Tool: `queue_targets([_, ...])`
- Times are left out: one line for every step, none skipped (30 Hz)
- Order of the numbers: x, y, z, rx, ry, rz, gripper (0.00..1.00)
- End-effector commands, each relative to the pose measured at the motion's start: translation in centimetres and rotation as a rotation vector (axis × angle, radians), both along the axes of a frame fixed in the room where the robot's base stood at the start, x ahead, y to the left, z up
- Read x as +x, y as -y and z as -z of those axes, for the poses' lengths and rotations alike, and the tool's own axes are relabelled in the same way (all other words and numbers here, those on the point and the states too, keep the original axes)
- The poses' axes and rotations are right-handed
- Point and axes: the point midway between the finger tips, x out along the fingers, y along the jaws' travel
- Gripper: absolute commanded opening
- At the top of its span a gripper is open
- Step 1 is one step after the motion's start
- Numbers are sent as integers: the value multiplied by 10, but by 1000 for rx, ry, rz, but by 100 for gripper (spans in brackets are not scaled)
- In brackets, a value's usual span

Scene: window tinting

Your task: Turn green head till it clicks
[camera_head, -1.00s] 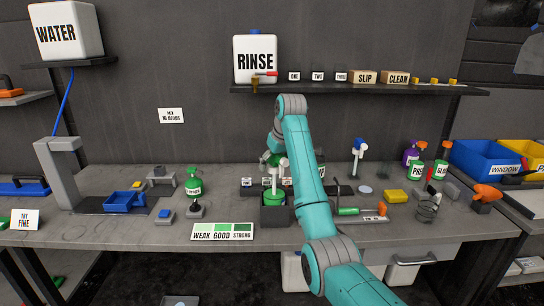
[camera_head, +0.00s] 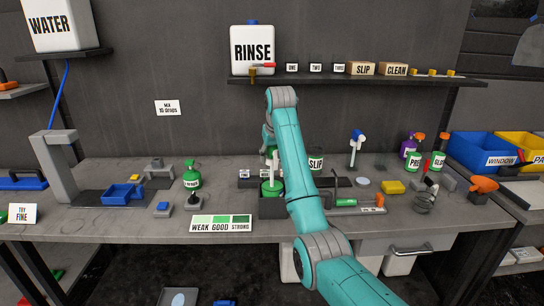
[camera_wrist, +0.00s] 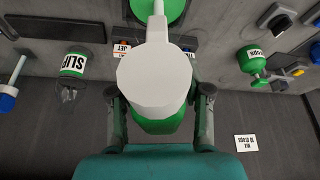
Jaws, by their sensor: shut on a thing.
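My gripper (camera_wrist: 160,108) is shut on the green head (camera_wrist: 160,126), with a finger on each side of it. In the wrist view the head's white round collar (camera_wrist: 153,78) faces the camera, and a thin white tube (camera_wrist: 158,8) runs from it towards the top edge. A green bottle (camera_wrist: 140,10) shows at the top edge behind the tube. In the head view the bottle (camera_head: 271,190) stands in a dark holder (camera_head: 271,208), with the head just above it and partly hidden by my arm. I cannot tell whether the head touches the bottle's neck.
The SLIP bottle (camera_head: 316,161) stands just right of my arm, and shows in the wrist view (camera_wrist: 73,63). The colour strip (camera_head: 221,223) lies in front. The RINSE container (camera_head: 252,50) sits on the shelf above.

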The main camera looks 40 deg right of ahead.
Motion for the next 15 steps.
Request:
queue_targets([0, -1, 0, -1, -1, 60, 14])
queue_targets([0, -1, 0, -1, -2, 100, 14])
queue_targets([0, -1, 1, 0, -2, 152, 14])
queue_targets([0, -1, 1, 0, -2, 191, 14])
queue_targets([0, -1, 1, -1, -3, 230, 14])
queue_targets([0, -1, 1, 0, -2, 283, 14])
queue_targets([0, -1, 1, -1, -2, 320, 14])
queue_targets([0, -1, 1, 0, -3, 355, 14])
queue_targets([0, -1, 1, -1, -3, 395, 14])
queue_targets([0, -1, 1, 0, -3, 422, 14])
queue_targets([0, 0, 1, -1, -4, 444, 14])
queue_targets([0, 0, 1, 0, -3, 465, 14])
queue_targets([0, 0, 1, 1, -2, 477, 14])
queue_targets([0, 0, 1, 0, -2, 484, 14])
queue_targets([0, 0, 1, 0, -2, 490, 14])
